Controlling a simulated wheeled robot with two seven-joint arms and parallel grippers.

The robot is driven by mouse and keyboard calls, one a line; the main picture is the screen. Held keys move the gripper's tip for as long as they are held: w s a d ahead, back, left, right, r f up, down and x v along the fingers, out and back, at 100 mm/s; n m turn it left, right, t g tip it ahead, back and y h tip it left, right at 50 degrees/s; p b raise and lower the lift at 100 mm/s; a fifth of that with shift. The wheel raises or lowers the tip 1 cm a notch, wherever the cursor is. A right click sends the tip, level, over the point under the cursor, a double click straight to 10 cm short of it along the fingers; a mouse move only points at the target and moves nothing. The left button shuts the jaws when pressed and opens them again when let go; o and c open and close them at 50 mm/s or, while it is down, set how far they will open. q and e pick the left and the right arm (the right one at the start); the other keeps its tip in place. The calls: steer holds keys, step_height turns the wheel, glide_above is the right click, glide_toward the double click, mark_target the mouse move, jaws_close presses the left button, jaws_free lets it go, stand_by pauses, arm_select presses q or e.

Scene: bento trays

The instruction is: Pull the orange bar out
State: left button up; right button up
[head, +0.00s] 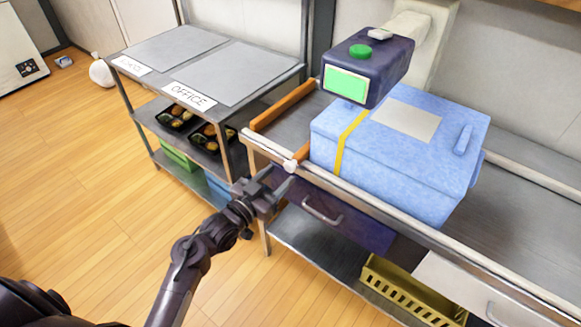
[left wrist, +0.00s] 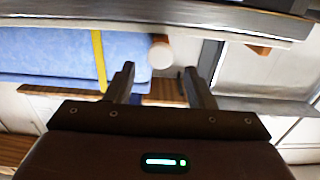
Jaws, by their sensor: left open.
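An orange bar (head: 302,153) with a white round knob (head: 290,166) on its near end sits at the conveyor's front rail, in front of the blue box (head: 400,158). The box hides the rest of it. My left gripper (head: 283,183) is open and empty, just below and left of the knob. In the left wrist view the knob (left wrist: 160,54) lies ahead of the open fingers (left wrist: 158,85), apart from them, with the yellow-strapped blue box to the left. My right gripper is not in view.
Another orange bar (head: 283,105) runs along the conveyor's left end. A dark scanner with a green screen (head: 346,84) hangs over the box. A dark drawer (head: 335,212) lies below the rail, and a yellow crate (head: 405,295) stands below that. A shelf with food trays (head: 176,117) stands left.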

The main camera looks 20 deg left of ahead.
mark_target(288, 167)
arm_select(q)
steer(key=x, duration=0.4)
steer(key=shift+w, duration=0.15)
steer(key=shift+w+d+p, duration=0.25)
steer(key=shift+w+p, duration=0.05)
steer(key=shift+w, duration=0.25)
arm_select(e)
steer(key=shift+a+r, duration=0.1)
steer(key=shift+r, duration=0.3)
